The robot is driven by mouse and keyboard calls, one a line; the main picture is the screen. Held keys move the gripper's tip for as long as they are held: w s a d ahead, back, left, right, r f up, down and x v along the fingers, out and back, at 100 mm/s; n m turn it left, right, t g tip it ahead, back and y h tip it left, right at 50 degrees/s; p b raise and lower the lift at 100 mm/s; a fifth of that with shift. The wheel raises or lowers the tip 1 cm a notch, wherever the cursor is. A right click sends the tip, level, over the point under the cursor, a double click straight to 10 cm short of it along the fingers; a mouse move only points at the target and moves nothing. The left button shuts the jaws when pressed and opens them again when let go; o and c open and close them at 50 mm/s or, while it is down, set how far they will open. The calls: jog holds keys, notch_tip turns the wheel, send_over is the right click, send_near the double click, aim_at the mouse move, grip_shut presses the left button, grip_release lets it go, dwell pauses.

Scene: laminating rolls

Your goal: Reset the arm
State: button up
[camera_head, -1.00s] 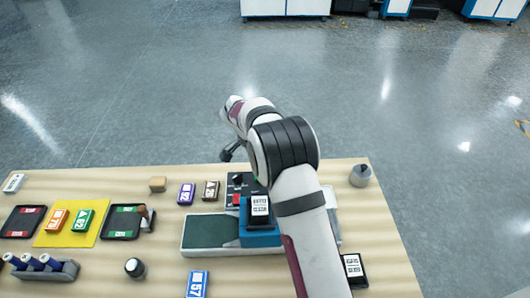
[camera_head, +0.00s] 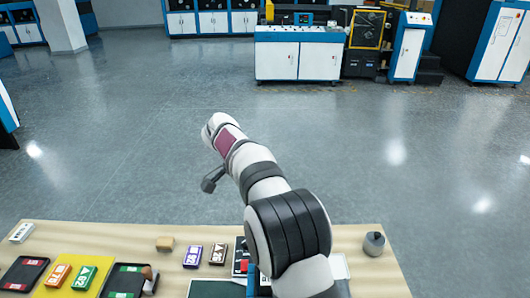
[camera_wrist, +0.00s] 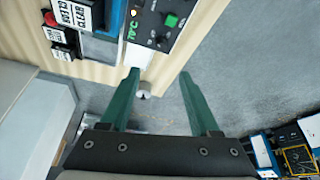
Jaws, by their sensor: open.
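My gripper (camera_wrist: 158,75) shows in the wrist view with its two green fingers spread wide apart. Nothing is held between them. It hangs above the table (camera_wrist: 30,50) near an edge, with grey floor below the right finger. In the head view my arm reaches up and away over the table's far edge, and its end is out over the floor area. The fingers cannot be made out clearly there.
A control panel with a green knob (camera_wrist: 171,20) lies ahead in the wrist view. In the head view, a yellow mat (camera_head: 62,262) with orange and green blocks, dark trays, a wooden block (camera_head: 165,243) and a grey pot (camera_head: 374,243) stand on the table. Cabinets (camera_head: 298,55) stand far behind.

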jog(key=s+d+r+n+g+y, duration=0.1)
jog(key=s+d+r+n, duration=0.15)
jog(key=s, duration=0.45)
jog(key=s+d+r+n+y, duration=0.1)
jog(key=s+d+r+n, duration=0.2)
jog(key=s, duration=0.5)
jog(key=s+f+n+y, duration=0.2)
jog(key=s, duration=0.8)
jog(key=s+f+n+y, duration=0.2)
jog(key=s+f, duration=0.1)
jog(key=s, duration=0.8)
jog(key=shift+d, duration=0.3)
